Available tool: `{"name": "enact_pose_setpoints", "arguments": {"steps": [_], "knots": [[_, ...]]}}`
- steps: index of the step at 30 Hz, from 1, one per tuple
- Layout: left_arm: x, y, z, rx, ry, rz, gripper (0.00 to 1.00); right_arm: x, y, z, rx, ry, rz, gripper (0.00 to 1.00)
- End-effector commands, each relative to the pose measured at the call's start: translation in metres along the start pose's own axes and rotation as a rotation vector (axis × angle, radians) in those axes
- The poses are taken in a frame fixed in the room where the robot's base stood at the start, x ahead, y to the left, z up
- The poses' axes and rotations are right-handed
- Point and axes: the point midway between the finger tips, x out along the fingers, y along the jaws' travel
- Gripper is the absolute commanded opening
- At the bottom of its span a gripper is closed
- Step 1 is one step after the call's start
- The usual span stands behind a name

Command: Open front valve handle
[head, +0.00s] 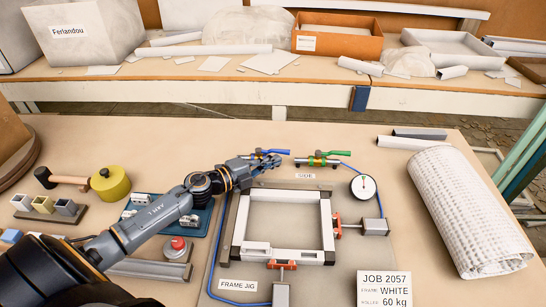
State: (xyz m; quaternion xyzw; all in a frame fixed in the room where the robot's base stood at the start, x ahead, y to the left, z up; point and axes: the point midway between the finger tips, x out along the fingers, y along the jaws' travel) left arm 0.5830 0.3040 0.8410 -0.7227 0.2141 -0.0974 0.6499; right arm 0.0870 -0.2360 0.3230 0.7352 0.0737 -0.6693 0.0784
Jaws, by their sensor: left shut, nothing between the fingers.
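Two small valves stand behind the frame jig. The left one has a blue handle (272,151), and the right one has a green handle (328,153) on a dark and brass body. I cannot tell by name which is the front valve. My left gripper (274,161) is shut and empty at the left valve, just below the blue handle in the picture. It hides most of that valve's body, and I cannot tell whether it touches the handle. My right gripper is not in view.
The frame jig (230,257) holds a white frame (328,222), with red clamps at its side and front. A round gauge (363,188) and a mesh roll (470,210) are to the right. A yellow roll (110,184) and a red button (177,243) are left of the jig.

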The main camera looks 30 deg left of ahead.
Motion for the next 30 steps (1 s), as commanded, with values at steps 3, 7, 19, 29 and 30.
{"name": "enact_pose_setpoints", "arguments": {"steps": [3, 7, 19, 29, 30], "knots": [[0.010, 0.001, 0.009, -0.001, 0.001, 0.000, 0.00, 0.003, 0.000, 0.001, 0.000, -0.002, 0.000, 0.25], [0.015, 0.001, 0.014, -0.002, 0.002, 0.000, 0.00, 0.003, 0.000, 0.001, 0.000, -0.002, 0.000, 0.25], [0.017, 0.001, 0.016, -0.001, 0.002, 0.001, 0.00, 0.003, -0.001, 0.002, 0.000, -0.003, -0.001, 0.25], [0.029, -0.001, 0.024, 0.001, 0.000, 0.000, 0.00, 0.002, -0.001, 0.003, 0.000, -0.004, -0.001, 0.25], [0.029, -0.001, 0.024, 0.001, 0.000, 0.000, 0.00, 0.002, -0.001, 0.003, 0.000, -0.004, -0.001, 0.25]]}}
